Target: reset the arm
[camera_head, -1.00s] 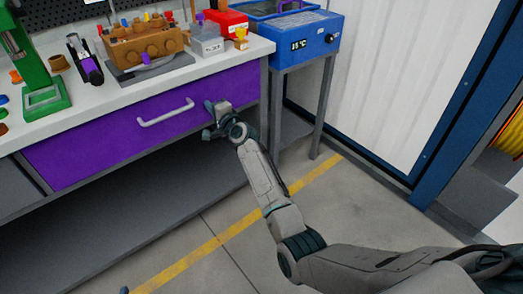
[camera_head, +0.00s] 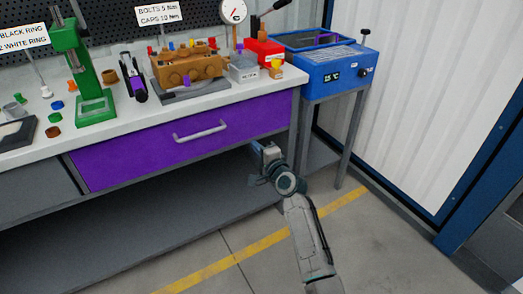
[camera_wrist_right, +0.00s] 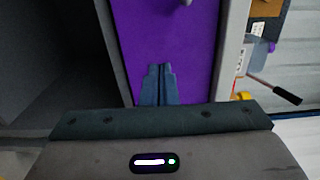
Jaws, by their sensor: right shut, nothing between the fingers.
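My right gripper (camera_head: 262,150) is in front of the workbench, below and to the right of the purple drawer (camera_head: 130,160). Its fingers are together and hold nothing; they show in the right wrist view (camera_wrist_right: 158,84) against the purple drawer front (camera_wrist_right: 165,30). The drawer is closed, and its light handle (camera_head: 200,131) is apart from my gripper. My right arm (camera_head: 308,240) reaches up from the bottom of the head view. My left gripper is not in view.
The bench top (camera_head: 130,118) bears a green press (camera_head: 85,75), a brown pump block (camera_head: 188,68) and a red box (camera_head: 264,50). A blue heated bath (camera_head: 335,70) stands on a stand at the right. Open floor (camera_head: 375,235) lies at the lower right.

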